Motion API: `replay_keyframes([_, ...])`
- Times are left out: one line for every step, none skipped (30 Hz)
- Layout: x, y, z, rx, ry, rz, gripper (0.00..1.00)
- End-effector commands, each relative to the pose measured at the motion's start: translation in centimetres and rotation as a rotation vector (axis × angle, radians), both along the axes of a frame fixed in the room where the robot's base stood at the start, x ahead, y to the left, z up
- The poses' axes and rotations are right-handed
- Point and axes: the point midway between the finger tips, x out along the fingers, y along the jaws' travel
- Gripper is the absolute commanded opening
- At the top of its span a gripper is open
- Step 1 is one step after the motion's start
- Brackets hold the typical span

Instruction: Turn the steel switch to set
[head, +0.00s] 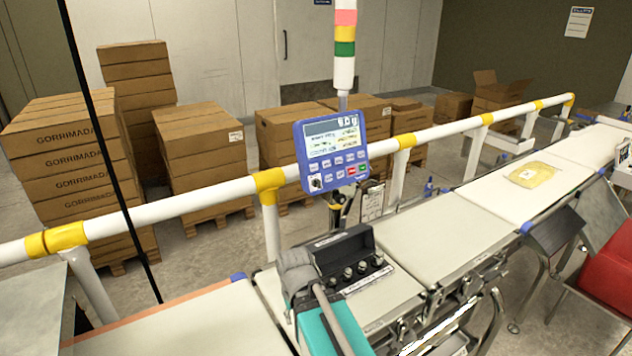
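A blue display terminal (331,150) is mounted by the rail, with a lit screen and rows of buttons. A small round switch (315,183) with a pale plate sits at its lower left corner; its pointer position and label are too small to read. A dark box (335,255) by the belt carries several small knobs (361,268) on its top; their settings cannot be read. I cannot tell from the picture which control is the steel switch. No gripper fingers can be made out. A grey and teal body at the bottom centre covers part of the dark box.
A white rail (200,204) with yellow joints runs behind the belts. Pale belt sections (447,238) run to the upper right, with a yellow pack (533,174) on one. A signal tower (344,50) rises behind the terminal. Stacked cartons (75,160) stand beyond the rail. A red bin (608,270) is at right.

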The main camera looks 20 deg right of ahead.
Motion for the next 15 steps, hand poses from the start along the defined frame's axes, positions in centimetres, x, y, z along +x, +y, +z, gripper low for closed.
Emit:
replay_keyframes([0.0,0.0,0.0,0.000,0.000,0.000,0.50])
replay_keyframes([0.0,0.0,0.0,0.001,-0.001,0.000,0.50])
replay_keyframes([0.1,0.0,0.1,0.002,-0.002,0.001,0.50])
replay_keyframes([0.2,0.0,0.1,0.005,-0.005,0.003,0.50])
replay_keyframes([0.3,0.0,0.2,0.008,-0.008,0.005,0.50])
replay_keyframes([0.5,-0.1,0.3,0.015,-0.014,0.009,0.50])
replay_keyframes([0.7,-0.1,0.4,0.022,-0.020,0.013,0.50])
replay_keyframes([0.9,-0.1,0.6,0.029,-0.028,0.018,0.50])
replay_keyframes([1.3,-0.2,0.9,0.042,-0.041,0.028,0.50])
replay_keyframes([1.7,-1.0,1.1,0.054,-0.054,0.032,0.50])
replay_keyframes([2.0,-1.5,1.4,0.066,-0.068,0.038,0.50])
replay_keyframes([2.7,-1.7,1.8,0.085,-0.091,0.051,0.50])
replay_keyframes([3.2,-1.9,2.1,0.100,-0.110,0.062,0.50])
replay_keyframes([3.8,-2.0,2.5,0.117,-0.133,0.073,0.50])
replay_keyframes([4.6,-2.3,3.1,0.140,-0.166,0.089,0.50])
